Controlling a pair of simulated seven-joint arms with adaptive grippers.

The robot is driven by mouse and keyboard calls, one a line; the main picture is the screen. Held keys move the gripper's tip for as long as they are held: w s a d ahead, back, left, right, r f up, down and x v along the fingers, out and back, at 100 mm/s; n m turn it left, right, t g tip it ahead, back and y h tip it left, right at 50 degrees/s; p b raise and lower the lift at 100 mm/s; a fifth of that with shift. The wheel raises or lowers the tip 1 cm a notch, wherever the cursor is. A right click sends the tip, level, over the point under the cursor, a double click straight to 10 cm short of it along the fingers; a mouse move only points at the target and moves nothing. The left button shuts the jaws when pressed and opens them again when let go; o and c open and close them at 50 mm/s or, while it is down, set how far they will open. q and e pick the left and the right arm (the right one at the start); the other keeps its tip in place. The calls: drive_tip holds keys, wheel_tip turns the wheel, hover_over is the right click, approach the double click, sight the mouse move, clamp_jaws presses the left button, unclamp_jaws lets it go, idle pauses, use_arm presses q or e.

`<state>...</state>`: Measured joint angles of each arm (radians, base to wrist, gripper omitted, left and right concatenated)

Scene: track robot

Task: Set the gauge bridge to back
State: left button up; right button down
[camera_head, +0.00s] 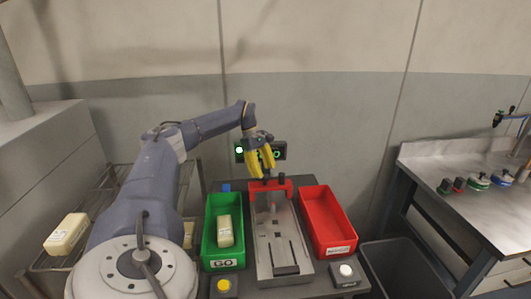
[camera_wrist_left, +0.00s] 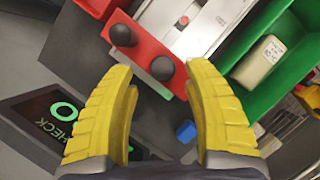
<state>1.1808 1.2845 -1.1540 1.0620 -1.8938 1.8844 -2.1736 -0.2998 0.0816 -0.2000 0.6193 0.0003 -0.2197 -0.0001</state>
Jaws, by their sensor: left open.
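The red gauge bridge (camera_head: 285,186) spans the grey metal track (camera_head: 262,255) at its far end. In the left wrist view the bridge (camera_wrist_left: 142,48) shows two round black knobs, one of them (camera_wrist_left: 162,68) appearing between my fingertips. My left gripper (camera_head: 262,160) has yellow fingers and hangs over the far end of the track, close to the bridge. In the left wrist view the gripper (camera_wrist_left: 163,78) is open with nothing between its pads; contact with the knob cannot be told. My right gripper is not in view.
A green bin (camera_head: 208,240) labelled GO holds a cream block (camera_head: 225,231). A red bin (camera_head: 345,222) stands right of the track. A dark display (camera_head: 279,150) with green signs is behind the gripper. Two button boxes (camera_head: 223,286) (camera_head: 345,271) stand in front. A workbench (camera_head: 460,165) is at right.

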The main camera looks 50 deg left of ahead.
use_arm(q)
drive_tip(key=w+v, duration=0.1)
drive_tip(key=v, duration=0.8)
drive_tip(key=shift+s, duration=0.45)
drive_tip(key=shift+r, duration=0.1)
